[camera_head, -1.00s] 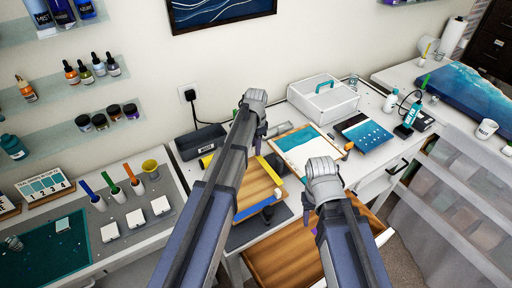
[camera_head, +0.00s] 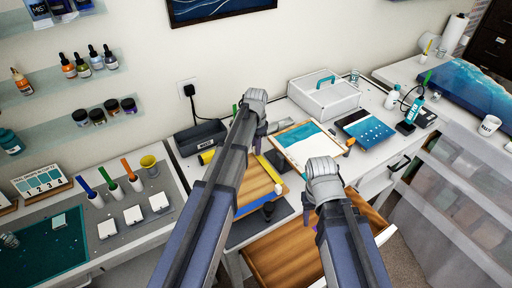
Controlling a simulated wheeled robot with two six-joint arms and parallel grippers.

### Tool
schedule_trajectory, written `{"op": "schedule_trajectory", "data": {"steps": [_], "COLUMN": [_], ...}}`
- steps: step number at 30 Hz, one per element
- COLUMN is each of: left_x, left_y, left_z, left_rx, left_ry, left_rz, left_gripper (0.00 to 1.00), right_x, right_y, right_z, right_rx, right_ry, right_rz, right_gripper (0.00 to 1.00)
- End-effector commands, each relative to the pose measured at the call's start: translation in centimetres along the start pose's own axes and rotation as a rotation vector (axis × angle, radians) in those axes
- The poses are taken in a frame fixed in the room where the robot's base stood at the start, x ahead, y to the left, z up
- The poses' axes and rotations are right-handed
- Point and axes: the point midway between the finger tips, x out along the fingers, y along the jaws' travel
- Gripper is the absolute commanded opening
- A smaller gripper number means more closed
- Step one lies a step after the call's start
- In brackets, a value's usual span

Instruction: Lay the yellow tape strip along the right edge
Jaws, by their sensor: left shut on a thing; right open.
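A wooden board (camera_head: 255,190) lies on the bench, partly hidden behind my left arm. A blue strip (camera_head: 250,206) runs along its front edge. A narrow yellow strip (camera_head: 271,170) shows at the board's right side, slanting down from below my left gripper (camera_head: 259,143). That gripper is shut and points down at the board's far right corner. The strip seems to be what it holds, but its fingertips are too small to see clearly. Whether the strip touches the board I cannot tell. My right gripper (camera_head: 308,205) is open and empty, right of the board.
A yellow piece (camera_head: 207,157) shows left of my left arm, near a dark box (camera_head: 201,138). A framed white-and-teal panel (camera_head: 305,145) and a dark blue panel (camera_head: 364,132) lie to the right. A wooden drawer (camera_head: 285,250) stands open below the bench front.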

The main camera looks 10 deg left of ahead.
Motion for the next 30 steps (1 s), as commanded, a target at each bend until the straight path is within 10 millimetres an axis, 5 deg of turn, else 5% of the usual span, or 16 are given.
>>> {"op": "schedule_trajectory", "data": {"steps": [8,9,18,23,30], "left_x": [0.4,0.32,0.3,0.3,0.3], "left_y": [0.01,0.0,0.0,0.0,0.0], "left_z": [0.0,0.0,0.0,0.0,0.0], "left_rx": [0.0,0.0,0.0,0.0,0.0], "left_ry": [0.0,0.0,0.0,0.0,0.0], "left_rz": [0.0,0.0,0.0,0.0,0.0], "left_gripper": [0.0,0.24,0.56,0.56,0.83], "right_x": [0.4,0.32,0.3,0.3,0.3], "right_y": [-0.04,-0.03,-0.03,-0.03,-0.03], "right_z": [-0.02,-0.02,-0.02,-0.02,-0.02], "right_rx": [0.0,0.0,0.0,0.0,0.0], "right_ry": [0.0,0.0,0.0,0.0,0.0], "right_rz": [0.0,0.0,0.0,0.0,0.0], "right_gripper": [0.5,0.5,0.5,0.5,0.5]}}
